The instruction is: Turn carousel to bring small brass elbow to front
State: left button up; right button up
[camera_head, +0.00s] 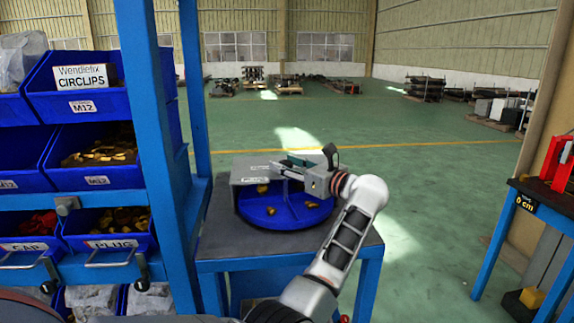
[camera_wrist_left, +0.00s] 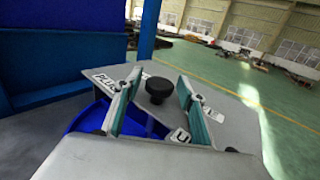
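The carousel (camera_head: 287,215) is a round blue tray on a grey-topped stand, partly under a grey cover (camera_head: 250,170). Brass pieces lie in it: one near the cover (camera_head: 262,189), one at the front left (camera_head: 270,211), one at the right (camera_head: 312,205). They are too small to tell which is the small elbow. My left gripper (camera_head: 284,170) is over the carousel, pointing left. In the left wrist view its teal-padded fingers (camera_wrist_left: 159,82) are apart, with a black knob (camera_wrist_left: 158,90) between them, touching neither visibly. My right gripper is not in view.
A blue rack with bins (camera_head: 100,170) stands close on the left, its post beside the carousel stand (camera_head: 225,245). A blue table with a red item (camera_head: 560,160) is at the right. Green floor lies open behind.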

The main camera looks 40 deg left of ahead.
pick_arm(q)
jog(key=shift+r, duration=0.1)
notch_tip(320, 180, up, 10)
jog(key=shift+f, duration=0.1)
dwell(0.6)
